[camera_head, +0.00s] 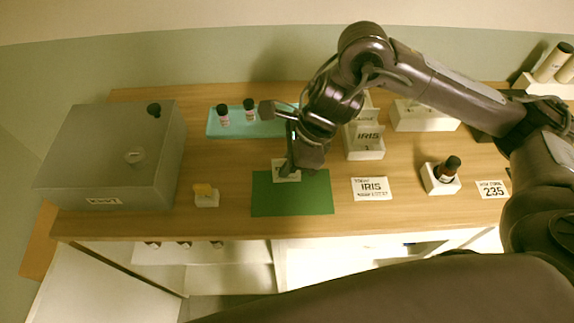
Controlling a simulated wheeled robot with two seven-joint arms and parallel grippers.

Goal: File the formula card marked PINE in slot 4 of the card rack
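A small white card (279,177) shows at the back edge of the green mat (310,203); its print is too small to read. My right gripper (287,168) is over that card, partly covering it. Its fingertips are small and dark, so I cannot tell whether they grip the card. A white rack (366,153) stands behind and right of the mat, with a card reading IRIS (367,135) at its front and other pale cards behind. I cannot make out its slot numbers or a card marked PINE. My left gripper is not in view.
A card reading IRIS (372,189) lies right of the mat. A dark bottle (447,169) sits in a white holder. A teal tray (240,130) with small bottles is behind the mat. A grey box (115,155) fills the left; another white block (422,119) stands right of the rack.

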